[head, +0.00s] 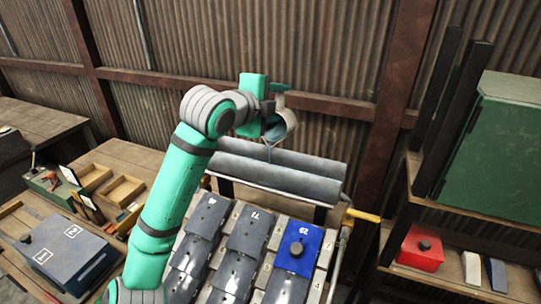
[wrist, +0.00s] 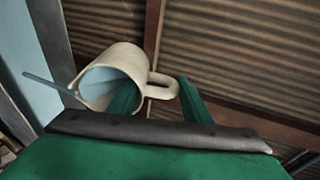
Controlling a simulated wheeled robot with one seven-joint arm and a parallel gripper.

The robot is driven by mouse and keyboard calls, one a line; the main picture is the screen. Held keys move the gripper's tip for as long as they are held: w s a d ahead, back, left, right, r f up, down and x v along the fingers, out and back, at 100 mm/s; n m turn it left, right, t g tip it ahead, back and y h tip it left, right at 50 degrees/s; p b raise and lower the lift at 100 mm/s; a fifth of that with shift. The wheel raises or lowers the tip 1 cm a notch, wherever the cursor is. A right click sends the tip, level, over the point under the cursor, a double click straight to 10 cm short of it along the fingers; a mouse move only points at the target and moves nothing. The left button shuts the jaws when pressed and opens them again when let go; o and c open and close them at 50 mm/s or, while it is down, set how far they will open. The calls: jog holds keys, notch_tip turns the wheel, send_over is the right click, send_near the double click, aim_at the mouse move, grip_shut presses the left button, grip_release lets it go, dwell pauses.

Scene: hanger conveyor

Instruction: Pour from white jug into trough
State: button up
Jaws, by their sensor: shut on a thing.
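The white jug (head: 286,124) is tilted with its mouth down to the left, above the long grey trough (head: 270,174) with its two rounded sides. In the wrist view the jug (wrist: 112,60) shows bluish liquid inside. A thin bluish stream leaves its lip at the left and also shows in the head view, falling toward the trough. My gripper (head: 270,100) is shut on the jug beside its handle; its green fingers show in the wrist view (wrist: 158,95). The trough's inside and where the stream lands are not clear.
Sloping rows of grey plates and one blue plate (head: 298,250) lie in front of the trough. A green cabinet (head: 500,150) and red box (head: 421,249) stand at right. Benches with wooden trays (head: 122,190) and a blue-grey box (head: 62,255) are at left. A corrugated wall stands behind.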

jog(key=shift+d, duration=0.2)
dwell(0.3)
jog(key=shift+s+f, duration=0.1)
jog(key=shift+s+a+t+h, duration=0.2)
jog(key=shift+s+t+h, duration=0.1)
jog(key=shift+t, duration=0.3)
jog(key=shift+w+f, duration=0.1)
dwell(0.4)
jog(key=shift+s+d+f+h, duration=0.1)
jog(key=shift+s+h, duration=0.15)
jog(key=shift+h, duration=0.05)
jog(key=shift+s+a+t, duration=0.35)
jog(key=shift+a+t, duration=0.1)
jog(key=shift+t, duration=0.05)
jog(key=shift+d, duration=0.2)
